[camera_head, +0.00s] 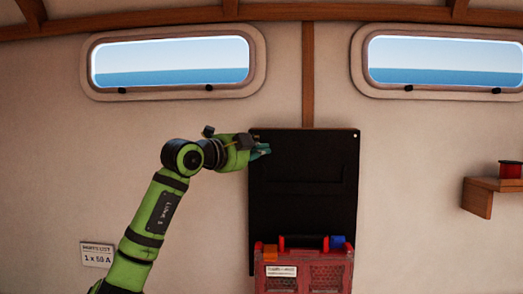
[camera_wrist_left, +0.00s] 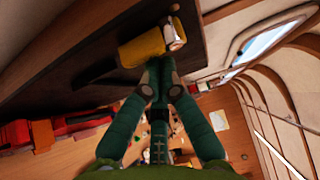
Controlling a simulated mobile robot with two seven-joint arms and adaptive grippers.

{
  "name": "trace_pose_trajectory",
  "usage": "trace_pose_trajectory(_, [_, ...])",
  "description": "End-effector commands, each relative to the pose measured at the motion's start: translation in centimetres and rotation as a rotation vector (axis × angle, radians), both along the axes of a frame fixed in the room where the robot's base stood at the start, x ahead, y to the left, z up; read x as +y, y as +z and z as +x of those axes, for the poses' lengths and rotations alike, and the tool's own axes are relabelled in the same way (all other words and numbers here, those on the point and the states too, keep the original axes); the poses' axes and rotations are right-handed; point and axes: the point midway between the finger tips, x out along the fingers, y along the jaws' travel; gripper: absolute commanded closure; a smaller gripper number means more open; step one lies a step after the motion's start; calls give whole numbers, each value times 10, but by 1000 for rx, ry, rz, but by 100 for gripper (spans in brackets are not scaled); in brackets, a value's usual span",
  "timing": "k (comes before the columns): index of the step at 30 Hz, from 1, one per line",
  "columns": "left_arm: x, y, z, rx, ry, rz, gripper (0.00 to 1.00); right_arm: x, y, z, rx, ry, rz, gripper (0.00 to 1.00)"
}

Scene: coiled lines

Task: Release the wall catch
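The wall catch appears in the left wrist view as a yellow piece (camera_wrist_left: 143,48) with a pale metal part (camera_wrist_left: 177,34) beside it, set on a dark surface. My left gripper (camera_wrist_left: 160,70) has its green fingertips close together at the lower edge of the yellow piece; whether they touch it is unclear. In the head view my left gripper (camera_head: 263,150) is at the upper left edge of a black wall panel (camera_head: 300,205), and it hides the catch. I see nothing held between the fingers. My right gripper is in neither view.
A red case (camera_head: 304,277) with a blue and an orange corner stands against the panel's lower part. A wooden shelf (camera_head: 478,198) with a red spool (camera_head: 510,169) is at the right. A paper label (camera_head: 97,255) is at lower left.

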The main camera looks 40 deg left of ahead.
Motion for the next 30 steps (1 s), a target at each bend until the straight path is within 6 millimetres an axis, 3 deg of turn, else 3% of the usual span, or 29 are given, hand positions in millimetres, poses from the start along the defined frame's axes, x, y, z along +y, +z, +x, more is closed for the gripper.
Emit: trace_pose_trajectory(30, [4, 1, -3, 133, 2, 159, 100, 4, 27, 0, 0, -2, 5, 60])
